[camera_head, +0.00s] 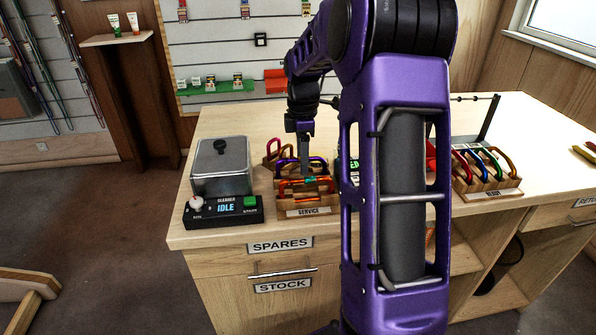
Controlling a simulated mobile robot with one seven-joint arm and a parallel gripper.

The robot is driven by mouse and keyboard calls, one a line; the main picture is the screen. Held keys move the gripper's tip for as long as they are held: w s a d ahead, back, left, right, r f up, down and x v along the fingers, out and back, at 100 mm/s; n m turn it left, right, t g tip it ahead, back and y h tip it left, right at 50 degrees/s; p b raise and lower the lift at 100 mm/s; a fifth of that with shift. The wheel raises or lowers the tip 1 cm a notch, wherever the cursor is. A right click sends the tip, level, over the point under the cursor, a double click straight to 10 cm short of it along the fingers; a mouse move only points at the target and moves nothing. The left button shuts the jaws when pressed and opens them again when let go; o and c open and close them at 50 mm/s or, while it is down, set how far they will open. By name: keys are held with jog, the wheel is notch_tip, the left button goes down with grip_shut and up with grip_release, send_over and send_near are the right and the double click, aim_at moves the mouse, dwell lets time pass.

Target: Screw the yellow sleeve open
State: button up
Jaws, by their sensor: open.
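Several carabiners stand in a wooden rack labelled SERVICE (308,212) on the counter. An orange one (297,182) is at the front, a purple one (287,162) is behind it, and a red one (275,143) is at the back left. I cannot make out a yellow sleeve on any of them at this size. My gripper (302,146) points down above the back of this rack. It looks empty; the tips are small, and I cannot tell whether they touch a carabiner. My arm hides the counter to the right of the rack.
A grey cleaner tank (221,167) with a control box reading IDLE (224,209) stands left of the rack. A READY rack (489,188) with red, blue, green and yellow carabiners is at right. The counter (225,120) is bare behind the tank.

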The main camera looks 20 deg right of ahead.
jog(key=shift+w, duration=0.2)
jog(key=shift+r, duration=0.2)
jog(key=shift+r+p, duration=1.3)
jog(key=shift+s, duration=0.15)
jog(key=shift+s+a, duration=0.15)
jog(key=shift+s, duration=0.45)
jog(key=shift+f, duration=0.1)
jog(key=shift+f, duration=0.1)
